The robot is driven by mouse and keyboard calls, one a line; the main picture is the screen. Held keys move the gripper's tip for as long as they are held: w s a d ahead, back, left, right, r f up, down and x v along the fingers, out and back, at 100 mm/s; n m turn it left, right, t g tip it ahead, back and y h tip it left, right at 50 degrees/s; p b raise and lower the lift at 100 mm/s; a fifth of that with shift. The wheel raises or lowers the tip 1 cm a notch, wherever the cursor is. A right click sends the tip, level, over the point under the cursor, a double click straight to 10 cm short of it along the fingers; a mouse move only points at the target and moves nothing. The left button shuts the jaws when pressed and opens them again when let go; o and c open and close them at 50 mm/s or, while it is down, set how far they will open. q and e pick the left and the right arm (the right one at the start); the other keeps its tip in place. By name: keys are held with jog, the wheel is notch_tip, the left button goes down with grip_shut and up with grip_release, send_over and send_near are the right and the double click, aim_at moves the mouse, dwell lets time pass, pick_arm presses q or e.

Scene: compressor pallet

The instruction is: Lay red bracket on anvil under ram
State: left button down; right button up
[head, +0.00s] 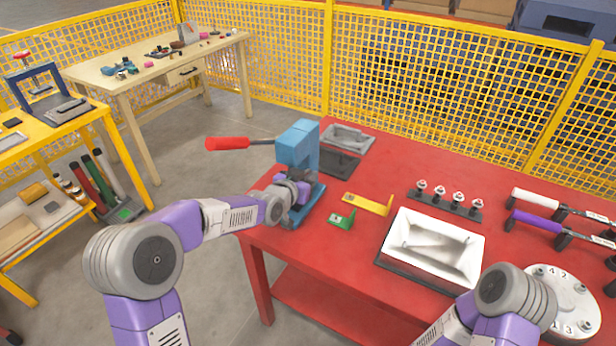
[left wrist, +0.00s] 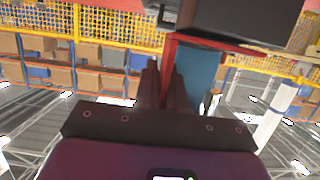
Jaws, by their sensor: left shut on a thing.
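The blue press (head: 297,145), with a long red handle (head: 228,143), stands at the left edge of the red table. My left gripper (head: 300,189) is low at the press, in front of its column. In the left wrist view its two dark fingers (left wrist: 165,85) are close together beside the blue column (left wrist: 200,72). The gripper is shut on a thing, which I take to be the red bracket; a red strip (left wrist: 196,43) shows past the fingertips. In the head view the gripper and arm hide the bracket and the anvil. My right gripper is out of view.
A yellow bracket (head: 368,204) and a green bracket (head: 341,219) lie right of the press. A white bin (head: 432,246), a grey bin (head: 347,139), a dark rack with several pegs (head: 443,203) and a round numbered plate (head: 553,301) also stand on the table (head: 290,255).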

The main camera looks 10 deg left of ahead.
pick_arm(q)
jog(key=shift+f, duration=0.1)
jog(key=c, duration=1.1)
grip_release()
jog(key=shift+c, duration=0.2)
jog(key=shift+f, duration=0.1)
jog(key=shift+s, duration=0.1)
jog(key=p+v, duration=0.1)
jog(key=v, duration=0.6)
jog(key=shift+s+p, duration=0.2)
jog(key=shift+p, duration=0.1)
